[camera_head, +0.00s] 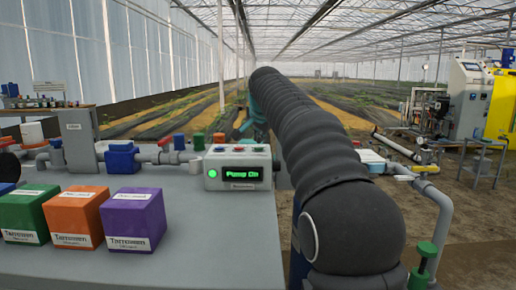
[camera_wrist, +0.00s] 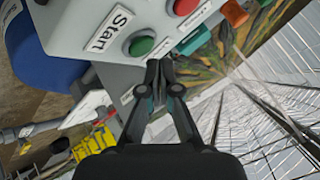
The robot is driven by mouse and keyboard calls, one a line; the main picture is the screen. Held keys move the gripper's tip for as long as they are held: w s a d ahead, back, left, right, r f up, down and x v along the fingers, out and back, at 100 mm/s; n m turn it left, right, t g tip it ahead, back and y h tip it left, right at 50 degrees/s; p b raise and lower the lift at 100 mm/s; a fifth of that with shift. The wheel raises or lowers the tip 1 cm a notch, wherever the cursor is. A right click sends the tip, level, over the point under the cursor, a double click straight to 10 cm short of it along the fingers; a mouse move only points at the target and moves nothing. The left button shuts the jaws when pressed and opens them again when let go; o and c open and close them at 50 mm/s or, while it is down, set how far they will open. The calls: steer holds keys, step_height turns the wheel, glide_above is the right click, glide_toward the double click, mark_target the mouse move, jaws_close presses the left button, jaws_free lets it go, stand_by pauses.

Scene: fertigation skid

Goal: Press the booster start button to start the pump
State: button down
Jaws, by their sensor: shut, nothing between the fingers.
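In the wrist view a green button (camera_wrist: 141,45) sits on a light grey panel (camera_wrist: 75,25) beside a label reading "Start" (camera_wrist: 108,30). A red button (camera_wrist: 185,7) is above and to its right. My gripper (camera_wrist: 160,68) is shut and empty, its tips just below and right of the green button; I cannot tell whether they touch the panel. In the head view a grey box (camera_head: 238,152) has a display reading "Pump On" (camera_head: 241,173) and a lit green lamp (camera_head: 212,174). My arm hides the start button and gripper there.
Orange and teal fittings (camera_wrist: 235,13) lie close to the panel's right side. A blue rounded object (camera_wrist: 45,60) is at the left. Green (camera_head: 22,215), orange (camera_head: 78,214) and purple (camera_head: 134,218) boxes stand on the grey bench (camera_head: 200,250). Pipes (camera_head: 430,200) run at the right.

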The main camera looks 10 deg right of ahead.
mark_target(259, 148)
steer(key=shift+r+p, duration=2.1)
steer(key=shift+r, duration=0.45)
steer(key=s+f+n+g, duration=0.1)
steer(key=s+f+n, duration=0.25)
steer(key=s, duration=0.85)
steer(key=s+f+n+g, duration=0.15)
steer(key=s+f, duration=0.25)
steer(key=s, duration=0.8)
steer(key=s+f+n+g+y, duration=0.1)
steer(key=s+f+n, duration=0.4)
steer(key=s+f, duration=1.3)
steer(key=s, duration=0.3)
steer(key=shift+s+a+f, duration=0.15)
steer(key=shift+s, duration=0.25)
